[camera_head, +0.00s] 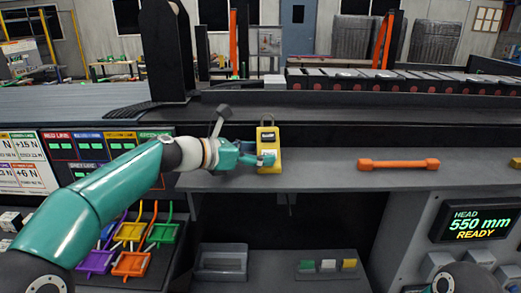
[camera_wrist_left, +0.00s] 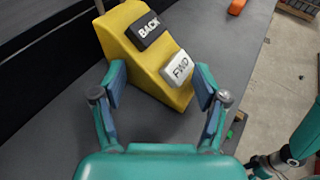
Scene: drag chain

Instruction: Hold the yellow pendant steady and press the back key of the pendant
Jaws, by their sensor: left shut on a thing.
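The yellow pendant (camera_head: 268,139) stands on the grey ledge in the head view. It also fills the upper middle of the left wrist view (camera_wrist_left: 133,58), tilted in that picture. Its black BACK key (camera_wrist_left: 147,30) is at the far end, and the white FWD key (camera_wrist_left: 178,68) is nearer to my gripper. My left gripper (camera_head: 264,160) is shut on the pendant's lower part, with a finger at each side (camera_wrist_left: 160,88). Both keys are uncovered. My right arm shows at the lower right of the left wrist view; I cannot make out its fingers.
An orange bar (camera_head: 399,164) with thick ends lies on the ledge to the right. Clear ledge lies between it and the pendant.

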